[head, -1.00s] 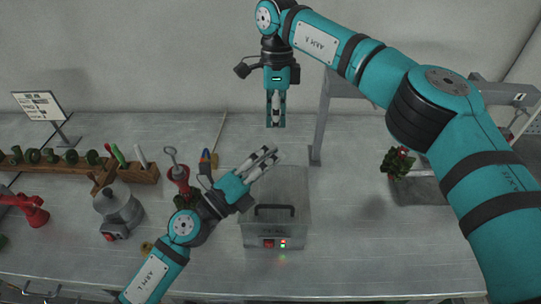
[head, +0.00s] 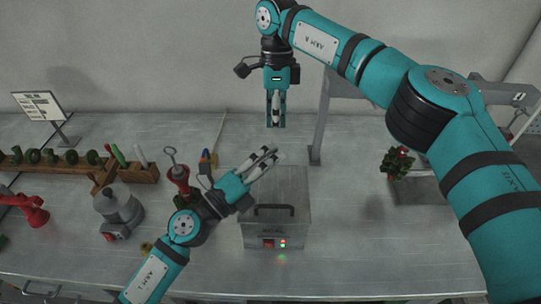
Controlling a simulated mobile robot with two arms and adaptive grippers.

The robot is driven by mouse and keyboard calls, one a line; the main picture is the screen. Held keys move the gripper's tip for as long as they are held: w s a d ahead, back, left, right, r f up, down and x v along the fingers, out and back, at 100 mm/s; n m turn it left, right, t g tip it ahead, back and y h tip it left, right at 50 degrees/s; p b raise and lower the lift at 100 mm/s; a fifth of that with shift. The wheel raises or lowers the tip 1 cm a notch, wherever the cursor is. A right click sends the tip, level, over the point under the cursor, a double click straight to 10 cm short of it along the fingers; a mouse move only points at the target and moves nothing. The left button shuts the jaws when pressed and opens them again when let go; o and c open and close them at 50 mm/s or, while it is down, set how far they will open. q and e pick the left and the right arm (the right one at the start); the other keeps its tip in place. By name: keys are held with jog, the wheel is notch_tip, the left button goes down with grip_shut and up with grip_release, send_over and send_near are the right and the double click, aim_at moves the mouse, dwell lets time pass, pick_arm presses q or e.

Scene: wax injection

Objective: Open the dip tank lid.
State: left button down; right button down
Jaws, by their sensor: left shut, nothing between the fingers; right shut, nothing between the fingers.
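The dip tank (head: 262,235) is a grey metal box in the middle of the bench, with a red switch and small lit lamps on its front. Its flat lid (head: 289,185) lies closed on top. A dark bar handle (head: 275,208) runs along the lid's front part. My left gripper (head: 269,157) is shut and empty, over the back left corner of the lid, behind the handle. Whether it touches the lid I cannot tell. My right gripper (head: 276,124) is shut and empty, pointing down behind the tank.
A wooden rack (head: 140,174) with green rings and tools stands at the left. A grey pot (head: 118,208) and a red clamp (head: 28,208) are in front of it. A red and green cluster (head: 397,163) is at the right.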

dwell(0.4)
jog(key=c, duration=1.4)
grip_release()
